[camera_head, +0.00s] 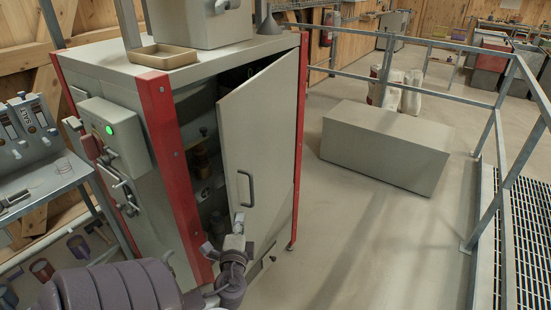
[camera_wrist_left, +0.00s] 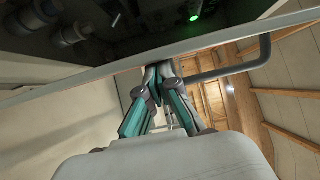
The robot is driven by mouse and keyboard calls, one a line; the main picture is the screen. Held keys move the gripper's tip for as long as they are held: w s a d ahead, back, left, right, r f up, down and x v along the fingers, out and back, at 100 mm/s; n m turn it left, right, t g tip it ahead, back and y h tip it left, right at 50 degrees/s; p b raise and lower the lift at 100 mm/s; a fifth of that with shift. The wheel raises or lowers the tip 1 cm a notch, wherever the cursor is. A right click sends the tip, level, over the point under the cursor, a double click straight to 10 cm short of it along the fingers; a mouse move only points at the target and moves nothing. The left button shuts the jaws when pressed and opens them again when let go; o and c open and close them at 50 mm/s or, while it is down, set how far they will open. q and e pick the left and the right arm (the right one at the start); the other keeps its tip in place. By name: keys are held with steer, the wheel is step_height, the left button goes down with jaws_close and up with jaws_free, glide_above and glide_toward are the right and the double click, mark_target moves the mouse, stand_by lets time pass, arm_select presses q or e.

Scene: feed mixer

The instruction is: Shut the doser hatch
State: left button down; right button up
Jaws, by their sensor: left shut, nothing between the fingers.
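The doser hatch (camera_head: 266,140) is a pale grey door on the front of a grey cabinet with red corner posts. It stands ajar, with a dark gap along its left edge and the inside showing. Its dark bar handle (camera_head: 246,188) is near that free edge; the handle also shows in the left wrist view (camera_wrist_left: 230,68). My left gripper (camera_head: 238,222) is shut and empty, just below the handle near the door's free edge. In the left wrist view its fingertips (camera_wrist_left: 158,70) are at the door edge; I cannot tell whether they touch. My right gripper is not in view.
A control box (camera_head: 115,138) with a lit green lamp is on the cabinet's left side. A tan tray (camera_head: 162,57) lies on the cabinet top. A large grey box (camera_head: 386,145) stands on the floor at right, before metal railings (camera_head: 484,150). Floor between is clear.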

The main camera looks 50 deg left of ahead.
arm_select(q)
steer(key=s+a+b, duration=0.1)
steer(key=s+a, duration=0.2)
steer(key=a, duration=0.4)
steer(key=shift+s+a, duration=0.4)
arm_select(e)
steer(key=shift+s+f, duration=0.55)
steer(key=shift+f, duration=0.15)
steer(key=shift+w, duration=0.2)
